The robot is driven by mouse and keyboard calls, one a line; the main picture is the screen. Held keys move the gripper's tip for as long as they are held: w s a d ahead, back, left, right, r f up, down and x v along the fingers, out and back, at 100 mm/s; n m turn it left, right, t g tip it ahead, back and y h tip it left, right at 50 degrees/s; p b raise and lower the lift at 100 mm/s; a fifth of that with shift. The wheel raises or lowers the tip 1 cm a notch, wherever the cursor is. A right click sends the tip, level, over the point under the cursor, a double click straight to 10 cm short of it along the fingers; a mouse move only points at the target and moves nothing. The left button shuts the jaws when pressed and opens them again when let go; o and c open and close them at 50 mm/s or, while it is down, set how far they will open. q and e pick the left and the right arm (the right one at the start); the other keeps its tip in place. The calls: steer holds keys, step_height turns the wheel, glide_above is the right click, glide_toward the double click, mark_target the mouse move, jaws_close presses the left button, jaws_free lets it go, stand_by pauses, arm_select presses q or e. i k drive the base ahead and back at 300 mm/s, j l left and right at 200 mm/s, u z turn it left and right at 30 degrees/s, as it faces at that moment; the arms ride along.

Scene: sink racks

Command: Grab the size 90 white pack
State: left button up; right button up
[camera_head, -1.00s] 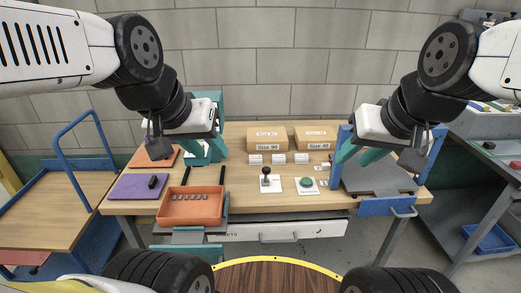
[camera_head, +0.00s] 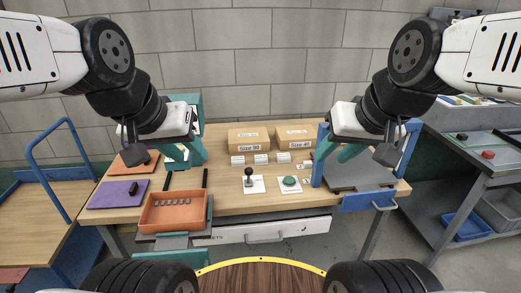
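Three small white packs stand in a row on the wooden workbench (camera_head: 230,200): a left pack (camera_head: 238,160), a middle pack (camera_head: 261,159) and a right pack (camera_head: 283,157). Their labels are too small to read. Behind them are two brown cardboard boxes: the "Size 90" box (camera_head: 249,138) at left and another size-labelled box (camera_head: 296,136) at right. My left gripper (camera_head: 184,158), with teal fingers apart, is open and empty above the bench, left of the packs. My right gripper (camera_head: 337,153) also has its teal fingers apart, empty, right of the packs. Neither touches a pack.
An orange tray (camera_head: 174,226) with small grey pieces lies front left, beside a purple mat (camera_head: 105,197). A black joystick (camera_head: 249,177) and a green button (camera_head: 290,181) stand before the packs. A blue-framed grey rack (camera_head: 368,203) is at right. A blue trolley (camera_head: 45,213) stands left.

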mark_target(282, 158)
steer(key=i+l+u, duration=0.5)
steer(key=l, duration=0.25)
steer(key=i+l+u, duration=0.3)
steer(key=k+l, duration=0.05)
steer(key=l, duration=0.05)
